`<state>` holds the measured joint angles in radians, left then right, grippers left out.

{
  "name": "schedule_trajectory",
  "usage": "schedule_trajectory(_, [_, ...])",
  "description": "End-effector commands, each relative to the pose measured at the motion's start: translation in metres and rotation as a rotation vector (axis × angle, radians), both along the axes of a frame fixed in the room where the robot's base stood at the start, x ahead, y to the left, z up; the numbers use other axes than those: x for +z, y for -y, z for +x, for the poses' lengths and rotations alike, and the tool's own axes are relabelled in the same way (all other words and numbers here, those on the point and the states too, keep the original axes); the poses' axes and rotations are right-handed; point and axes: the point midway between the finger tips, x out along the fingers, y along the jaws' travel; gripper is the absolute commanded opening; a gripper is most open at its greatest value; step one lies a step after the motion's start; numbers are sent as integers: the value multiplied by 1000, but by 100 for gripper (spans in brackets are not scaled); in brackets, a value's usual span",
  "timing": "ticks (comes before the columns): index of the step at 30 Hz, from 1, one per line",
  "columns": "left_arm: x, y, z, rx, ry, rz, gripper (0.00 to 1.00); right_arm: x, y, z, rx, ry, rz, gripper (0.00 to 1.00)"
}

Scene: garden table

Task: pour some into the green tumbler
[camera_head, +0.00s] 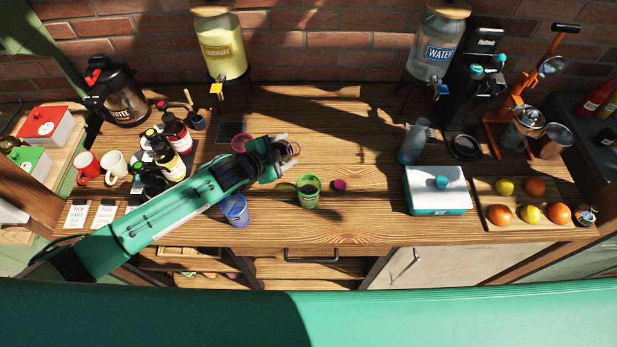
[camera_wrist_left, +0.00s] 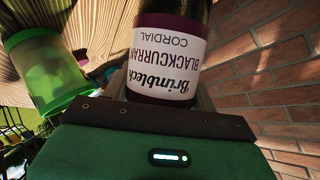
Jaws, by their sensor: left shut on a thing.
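My left gripper (camera_head: 284,155) is shut on a blackcurrant cordial bottle (camera_wrist_left: 168,58), dark with a white label whose text reads upside down in the left wrist view. In the head view the gripper hides most of the bottle. They are above the table, just behind and left of the green tumbler (camera_head: 308,191). The tumbler stands on the table and also shows in the left wrist view (camera_wrist_left: 45,75), left of the bottle. Something darker shows in its lower part, but I cannot tell what. The bottle's mouth and any stream are not clearly visible. My right gripper is not in view.
A blue cup (camera_head: 234,210) and a pink cup (camera_head: 239,143) stand near my left arm. A small magenta piece (camera_head: 339,185) lies right of the tumbler. Several bottles (camera_head: 175,132) stand at the left.

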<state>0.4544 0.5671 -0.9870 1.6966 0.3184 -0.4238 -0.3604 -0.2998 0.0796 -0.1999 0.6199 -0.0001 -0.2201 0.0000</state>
Motion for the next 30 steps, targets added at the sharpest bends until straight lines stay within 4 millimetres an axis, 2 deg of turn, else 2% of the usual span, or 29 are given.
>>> schedule_trajectory(1, [11,1,0,-2,-18,-20,14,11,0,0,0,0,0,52])
schedule_trajectory(3, [14,2,-1,-1,-46,-48,14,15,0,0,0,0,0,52])
schedule_trajectory(10, [11,0,1,-2,-141,-143,14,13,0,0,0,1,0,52])
schedule_trajectory(18, [28,1,1,-4,-246,-248,14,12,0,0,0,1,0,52])
schedule_trajectory(30, [22,3,0,-7,-377,-378,14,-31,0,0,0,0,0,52])
